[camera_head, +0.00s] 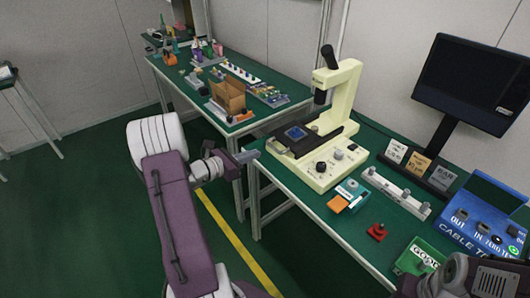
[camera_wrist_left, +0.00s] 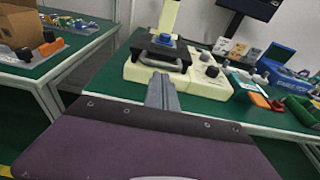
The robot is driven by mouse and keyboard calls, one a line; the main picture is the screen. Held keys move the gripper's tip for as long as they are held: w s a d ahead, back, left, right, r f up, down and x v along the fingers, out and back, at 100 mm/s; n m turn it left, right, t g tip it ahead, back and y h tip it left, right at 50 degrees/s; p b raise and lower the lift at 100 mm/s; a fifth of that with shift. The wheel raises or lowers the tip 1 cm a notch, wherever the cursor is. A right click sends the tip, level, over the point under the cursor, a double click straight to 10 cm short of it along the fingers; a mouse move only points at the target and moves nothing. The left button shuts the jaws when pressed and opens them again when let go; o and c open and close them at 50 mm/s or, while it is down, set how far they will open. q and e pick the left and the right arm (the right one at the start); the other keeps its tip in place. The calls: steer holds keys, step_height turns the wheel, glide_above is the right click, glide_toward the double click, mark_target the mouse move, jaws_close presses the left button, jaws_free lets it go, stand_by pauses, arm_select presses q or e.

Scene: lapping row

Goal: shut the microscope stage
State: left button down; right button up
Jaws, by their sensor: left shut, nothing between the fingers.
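The cream microscope (camera_head: 345,90) stands on the green bench. Its black stage (camera_head: 318,143) carries a small blue piece (camera_head: 295,133) and sticks out on the left side of the base. My left gripper (camera_head: 250,156) is shut and empty, just left of the stage's left end, with a small gap in the head view. In the left wrist view the shut fingers (camera_wrist_left: 161,90) point at the microscope base, below the stage (camera_wrist_left: 160,56); whether they touch is unclear. Part of my right arm shows at the lower right corner; its fingertips are not visible.
An orange-and-teal box (camera_head: 347,197), a grey fixture strip (camera_head: 396,190), a red knob (camera_head: 377,231) and a blue tester (camera_head: 485,220) stand right of the microscope. A monitor (camera_head: 475,80) stands behind. Another bench with a cardboard box (camera_head: 228,97) is at left. The floor between is clear.

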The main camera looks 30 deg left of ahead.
arm_select(q)
glide_toward(289, 136)
steer(key=f, duration=0.1)
steer(key=s+f, duration=0.1)
steer(key=shift+s+a+f, duration=0.25)
steer(key=shift+a+f, duration=0.1)
steer(key=shift+a, duration=0.05)
steer(key=x, duration=0.3)
steer(key=r+b+x, duration=0.1)
steer(key=x, duration=0.3)
steer(key=r+b+x, duration=0.1)
steer(key=x, duration=0.3)
steer(key=shift+w+d, duration=0.25)
steer(key=shift+r, duration=0.35)
steer(key=shift+r, duration=0.1)
